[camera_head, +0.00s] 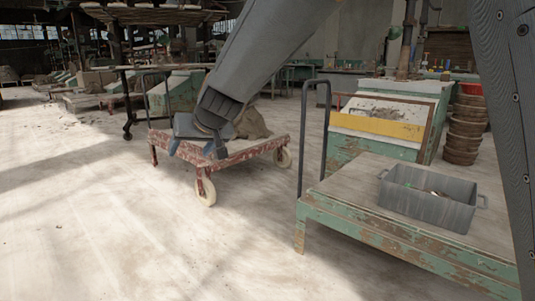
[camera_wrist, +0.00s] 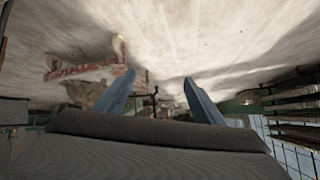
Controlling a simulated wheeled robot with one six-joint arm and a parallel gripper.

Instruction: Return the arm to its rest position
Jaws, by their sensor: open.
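My gripper (camera_head: 198,148) hangs at the end of my dark grey arm, which reaches down from the top middle of the head view. In that view it appears in front of a red cart. In the wrist view, the two blue fingers of my gripper (camera_wrist: 156,100) stand wide apart with nothing between them. The wrist picture is upside down, with the pale floor at the top.
The red cart (camera_head: 245,150) carries a lump of clay (camera_head: 252,124). A green cart (camera_head: 340,205) at the right holds a grey bin (camera_head: 425,205) with small things inside. Stacked brown pots (camera_head: 463,135) stand behind it. The floor (camera_head: 90,220) at front left is clear.

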